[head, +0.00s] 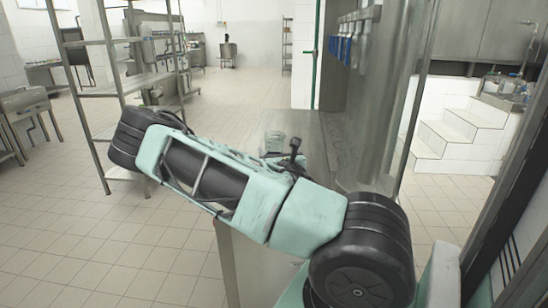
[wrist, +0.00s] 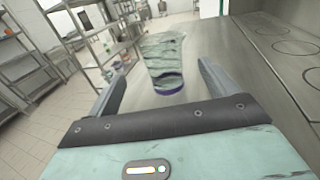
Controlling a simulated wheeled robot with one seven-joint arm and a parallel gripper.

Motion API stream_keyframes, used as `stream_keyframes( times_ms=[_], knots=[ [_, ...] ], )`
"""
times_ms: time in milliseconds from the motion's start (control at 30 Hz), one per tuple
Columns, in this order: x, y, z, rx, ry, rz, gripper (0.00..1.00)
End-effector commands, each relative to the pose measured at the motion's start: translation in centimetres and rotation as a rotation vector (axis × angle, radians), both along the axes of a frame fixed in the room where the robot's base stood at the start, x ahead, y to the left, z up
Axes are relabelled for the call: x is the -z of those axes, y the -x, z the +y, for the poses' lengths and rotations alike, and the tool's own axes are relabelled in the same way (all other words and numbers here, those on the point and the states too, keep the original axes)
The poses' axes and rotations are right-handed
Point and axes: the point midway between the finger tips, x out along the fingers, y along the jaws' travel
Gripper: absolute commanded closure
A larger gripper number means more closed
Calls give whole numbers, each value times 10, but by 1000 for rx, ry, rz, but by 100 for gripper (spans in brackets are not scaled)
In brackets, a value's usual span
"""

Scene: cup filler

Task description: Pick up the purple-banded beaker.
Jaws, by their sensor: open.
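The purple-banded beaker (wrist: 166,62) is a clear, see-through vessel with a purple band near its base. In the wrist view it stands on the steel counter (wrist: 225,40), ahead of my gripper (wrist: 158,82). My gripper is open, with one finger on each side of the beaker's lower part in the picture. I cannot tell whether the beaker is fully between the fingers. In the head view a clear vessel (head: 275,141) shows on the counter behind my arm, and my gripper is mostly hidden by the arm.
A metal shelf rack (head: 108,95) stands left of the counter. Round marks (wrist: 283,46) lie on the surface at right in the wrist view. Blue-handled items (head: 346,50) hang above the counter. Tiled floor (head: 60,230) is open at left.

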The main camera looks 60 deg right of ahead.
Motion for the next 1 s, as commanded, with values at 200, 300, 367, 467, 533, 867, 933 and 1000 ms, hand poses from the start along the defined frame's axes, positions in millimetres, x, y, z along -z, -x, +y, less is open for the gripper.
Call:
stream_keyframes(
  times_ms=[200,300,367,467,533,867,933,1000],
  knots=[
    [-3,-16,-18,1,-1,-2,15],
    [-3,-27,-30,1,-1,-1,15],
    [-2,-32,-34,1,0,0,15],
    [-1,-36,-39,2,0,1,15],
    [-2,-38,-42,2,-1,1,15],
    [-3,-68,-73,1,-1,-1,15],
    [-3,-71,-76,1,1,1,15],
    [-2,-72,-78,1,0,1,15]
  ],
)
